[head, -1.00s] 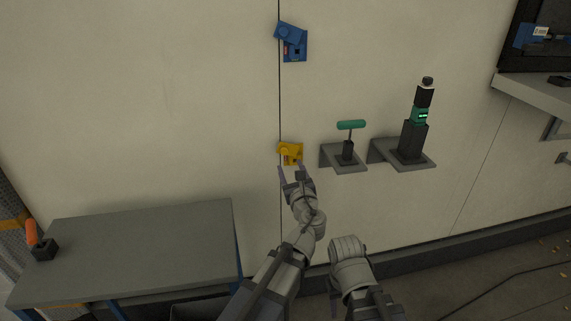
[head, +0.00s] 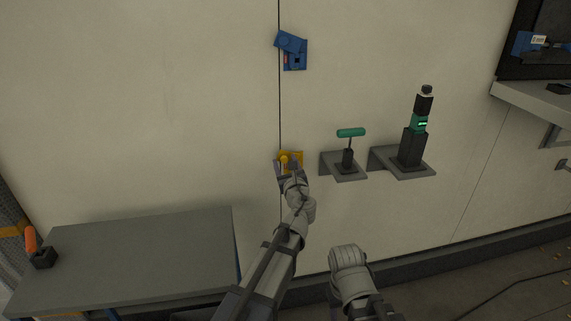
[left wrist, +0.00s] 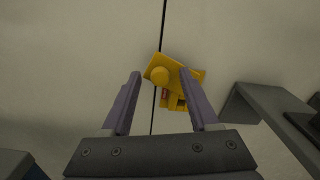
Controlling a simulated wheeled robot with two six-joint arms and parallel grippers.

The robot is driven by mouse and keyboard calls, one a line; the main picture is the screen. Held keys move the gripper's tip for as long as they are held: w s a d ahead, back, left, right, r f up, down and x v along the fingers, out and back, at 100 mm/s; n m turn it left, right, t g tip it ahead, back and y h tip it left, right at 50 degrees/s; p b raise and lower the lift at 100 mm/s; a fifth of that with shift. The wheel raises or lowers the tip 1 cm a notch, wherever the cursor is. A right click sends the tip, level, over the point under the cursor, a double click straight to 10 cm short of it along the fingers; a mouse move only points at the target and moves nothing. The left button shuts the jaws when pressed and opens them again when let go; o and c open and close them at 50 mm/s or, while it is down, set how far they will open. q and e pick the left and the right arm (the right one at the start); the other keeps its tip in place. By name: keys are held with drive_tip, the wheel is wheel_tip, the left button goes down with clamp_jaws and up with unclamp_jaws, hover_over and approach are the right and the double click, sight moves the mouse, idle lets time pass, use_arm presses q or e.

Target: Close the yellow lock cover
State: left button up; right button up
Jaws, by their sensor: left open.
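The yellow lock cover (head: 284,158) is on the wall, across the dark vertical seam. In the left wrist view the yellow cover (left wrist: 160,75) is a plate with a round knob, tilted, and its body with a dark opening (left wrist: 181,103) shows below and right of it. My left gripper (head: 286,172) is open at the lock, its fingers just below the cover. In the left wrist view the gripper's two fingers (left wrist: 161,90) stand apart; the right finger overlaps the lock's right side. I cannot tell whether it touches. My right arm (head: 350,270) shows at the bottom, its fingers not visible.
A blue lock (head: 293,52) with a tilted cover is higher on the wall. A shelf with a green-handled tool (head: 350,133) and a shelf with a black and green device (head: 415,130) stand right of the yellow lock. A grey table (head: 130,260) is at lower left.

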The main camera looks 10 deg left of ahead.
use_arm(q)
drive_tip(key=shift+c, duration=0.3)
clamp_jaws()
drive_tip(key=shift+f, duration=0.1)
drive_tip(key=d+f+n+b, duration=0.2)
drive_tip(key=f+n+b, duration=0.1)
drive_tip(key=n, duration=0.8)
drive_tip(key=w+d+f+n+b, duration=0.1)
drive_tip(key=d+f+n+b, duration=0.1)
drive_tip(key=n, duration=0.9)
drive_tip(key=shift+w+f+b, duration=0.25)
drive_tip(key=shift+f+b, duration=0.4)
drive_tip(key=shift+b, duration=0.1)
drive_tip(key=shift+n, duration=0.3)
